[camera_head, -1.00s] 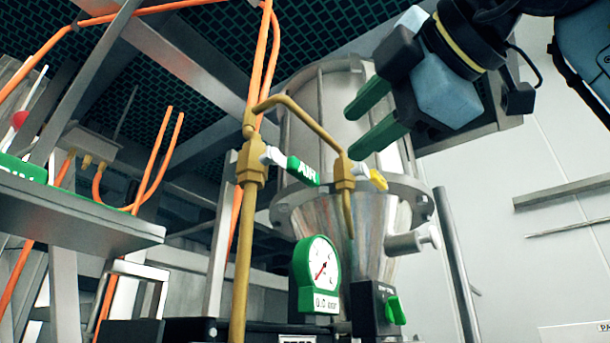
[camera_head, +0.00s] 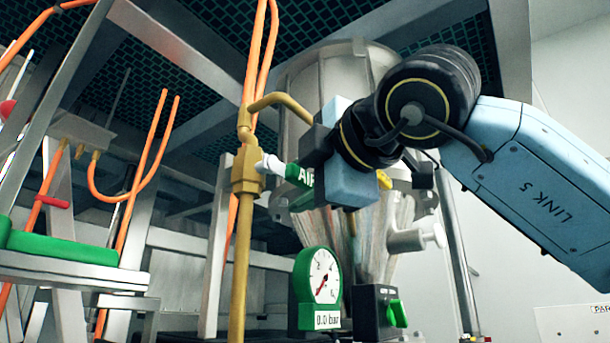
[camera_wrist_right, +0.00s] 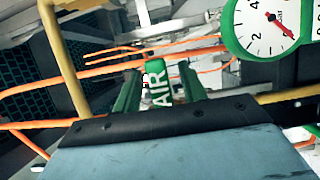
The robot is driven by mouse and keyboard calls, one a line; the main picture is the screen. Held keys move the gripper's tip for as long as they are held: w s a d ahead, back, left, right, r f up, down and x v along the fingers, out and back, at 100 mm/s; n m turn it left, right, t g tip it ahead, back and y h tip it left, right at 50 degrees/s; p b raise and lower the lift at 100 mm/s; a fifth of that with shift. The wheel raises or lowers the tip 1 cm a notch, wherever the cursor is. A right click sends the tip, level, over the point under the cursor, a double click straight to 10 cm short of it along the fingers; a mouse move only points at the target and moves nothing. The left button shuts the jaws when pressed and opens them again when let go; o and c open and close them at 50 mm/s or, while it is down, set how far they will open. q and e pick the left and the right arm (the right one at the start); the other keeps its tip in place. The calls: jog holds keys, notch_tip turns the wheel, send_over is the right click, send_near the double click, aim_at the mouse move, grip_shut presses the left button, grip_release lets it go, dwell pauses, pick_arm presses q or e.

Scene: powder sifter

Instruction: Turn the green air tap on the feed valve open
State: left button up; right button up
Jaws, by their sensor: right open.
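The green air tap (camera_head: 299,174) is a green lever marked AIR on a brass valve (camera_head: 247,172) on a vertical brass pipe. It points right and slightly down from the valve. My right gripper (camera_head: 303,180) is at the lever, its blue and black body covering the lever's right end. In the right wrist view the lever (camera_wrist_right: 157,84) stands between the two green fingers of my right gripper (camera_wrist_right: 158,88), which are open with a gap on each side. Whether they touch the lever cannot be told. My left gripper is not in view.
A green-rimmed gauge (camera_head: 318,288) reading 0.0 bar stands below my right gripper. A steel hopper (camera_head: 335,85) is behind it. A yellow tap (camera_head: 384,180) and a green knob (camera_head: 397,313) are close by. Orange hoses (camera_head: 158,150) run at the left.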

jog(key=shift+c, duration=0.3)
grip_shut()
